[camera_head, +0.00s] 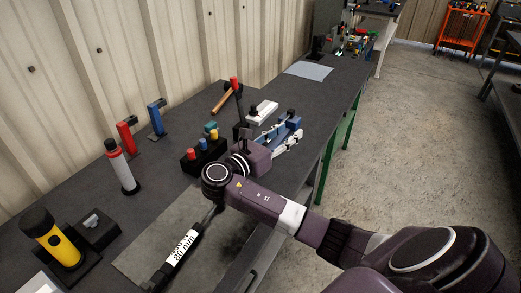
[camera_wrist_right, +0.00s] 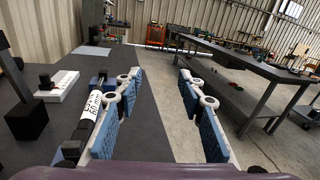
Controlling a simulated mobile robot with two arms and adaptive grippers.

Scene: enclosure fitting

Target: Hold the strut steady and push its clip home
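A strut (camera_head: 174,261) with a black body, a white "80 mm" label and a thin rod slants over the grey mat at the lower middle of the head view. Its far end is hidden behind my right arm. My right gripper (camera_head: 278,138) is beyond that arm link, over the bench; in the right wrist view (camera_wrist_right: 158,112) its blue-padded fingers are wide apart with nothing between them. A dark bar with a white printed label (camera_wrist_right: 90,106) lies just left of the left finger there; I cannot tell whether it is the same strut. No clip is clearly visible. My left gripper is out of view.
A block with coloured pegs (camera_head: 203,152), a hammer (camera_head: 222,100), a white box (camera_head: 263,111), a red-and-white cylinder (camera_head: 121,167) and a yellow flashlight (camera_head: 52,240) stand or lie on the bench. Bare floor (camera_head: 400,130) lies to the right.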

